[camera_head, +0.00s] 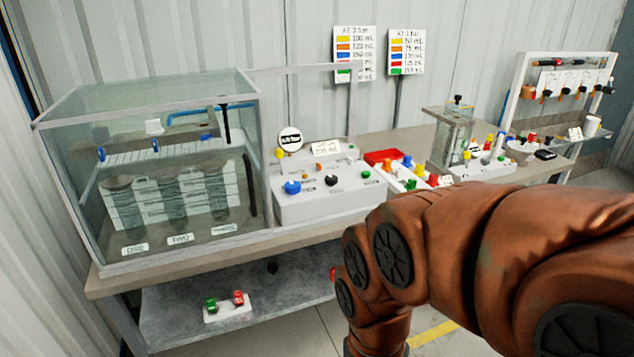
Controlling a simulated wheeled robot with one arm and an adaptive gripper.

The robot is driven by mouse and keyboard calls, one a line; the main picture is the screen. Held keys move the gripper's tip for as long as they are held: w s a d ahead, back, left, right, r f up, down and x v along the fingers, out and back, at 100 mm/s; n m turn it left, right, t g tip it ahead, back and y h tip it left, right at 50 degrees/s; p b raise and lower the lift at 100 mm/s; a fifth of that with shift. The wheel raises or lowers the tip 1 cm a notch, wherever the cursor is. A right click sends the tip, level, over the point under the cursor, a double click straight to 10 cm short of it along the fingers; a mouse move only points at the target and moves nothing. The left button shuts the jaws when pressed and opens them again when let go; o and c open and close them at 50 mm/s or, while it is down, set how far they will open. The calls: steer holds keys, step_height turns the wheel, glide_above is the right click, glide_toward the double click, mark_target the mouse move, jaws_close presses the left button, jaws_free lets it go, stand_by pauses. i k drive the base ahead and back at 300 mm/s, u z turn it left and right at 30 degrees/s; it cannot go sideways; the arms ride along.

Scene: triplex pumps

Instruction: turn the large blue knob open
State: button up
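The large blue knob (292,187) sits on the left part of a white control box (335,204) on the bench. It shows whole, with nothing in front of it. Whether it stands open or closed cannot be told. The box also carries a black knob (331,180), a green knob (366,174) and small orange and red parts. My copper-coloured arm comes in from the right and bends down in front of the bench. My gripper is outside the picture, and no contact with the knob shows.
A glass tank (160,165) stands left of the box. A red tray (384,157) and coloured knobs lie to the right, partly behind my arm. A small clear tank (453,137) and a tool rack (560,90) stand farther right. The lower shelf holds a green-and-red button box (227,312).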

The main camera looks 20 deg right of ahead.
mark_target(292, 188)
steer(key=z, duration=0.05)
steer(key=k, duration=1.05)
steer(key=u, duration=0.8)
steer(key=i, duration=1.3)
steer(key=z, duration=1.15)
steer(key=i, duration=0.25)
steer(key=z, duration=0.2)
